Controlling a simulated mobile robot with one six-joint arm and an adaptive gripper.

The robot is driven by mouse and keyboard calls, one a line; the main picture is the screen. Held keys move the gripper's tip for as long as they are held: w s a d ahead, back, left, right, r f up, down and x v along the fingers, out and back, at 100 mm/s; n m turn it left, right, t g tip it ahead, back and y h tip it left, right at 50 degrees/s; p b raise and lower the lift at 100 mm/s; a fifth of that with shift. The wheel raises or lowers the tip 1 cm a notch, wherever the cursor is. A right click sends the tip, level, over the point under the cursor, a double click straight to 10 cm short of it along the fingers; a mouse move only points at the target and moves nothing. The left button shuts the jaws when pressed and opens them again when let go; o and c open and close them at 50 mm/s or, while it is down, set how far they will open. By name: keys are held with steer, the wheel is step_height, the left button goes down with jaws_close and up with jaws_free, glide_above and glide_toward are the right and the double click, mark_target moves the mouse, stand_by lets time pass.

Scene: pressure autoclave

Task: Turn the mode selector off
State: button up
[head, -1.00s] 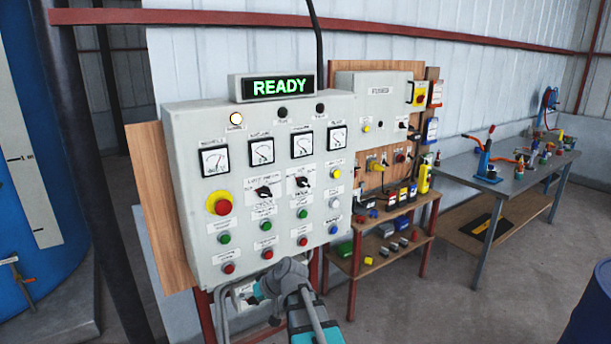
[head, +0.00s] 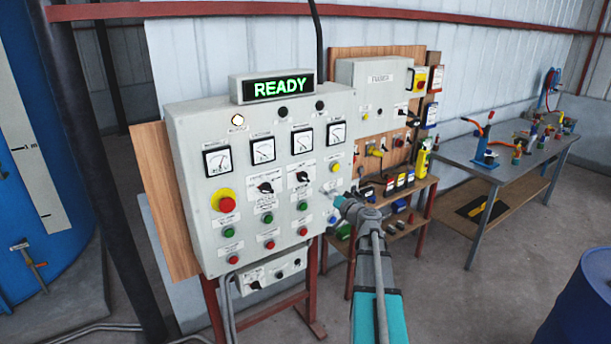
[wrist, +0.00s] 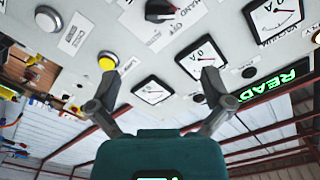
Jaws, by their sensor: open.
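Two black rotary selectors sit mid-panel on the grey control panel in the head view: a left one (head: 265,187) and a right one (head: 303,178). Their labels are too small to read there, so I cannot tell by name which is the mode selector. The wrist view shows a black selector (wrist: 160,10) at the top edge, partly cut off, beside a label reading "HAND". My gripper (wrist: 160,78) is open and empty, its fingers spread over the panel face, below that selector in the picture. In the head view my gripper (head: 335,195) is at the panel's right side.
A yellow button (wrist: 107,62) appears near my left-hand finger in the wrist view. A red emergency button (head: 227,204), several gauges and coloured buttons crowd the panel (head: 185,135). A "READY" display (head: 277,88) stands on top. A workbench (head: 520,165) stands right; a blue drum (head: 585,310) lower right.

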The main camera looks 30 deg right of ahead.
mark_target(307, 179)
steer(key=shift+w, duration=0.1)
stand_by(0.3)
steer(key=w, duration=1.3)
steer(key=shift+w+a, duration=0.25)
steer(key=shift+w, duration=0.1)
steer(key=c, duration=1.1)
steer(key=shift+c, duration=0.2)
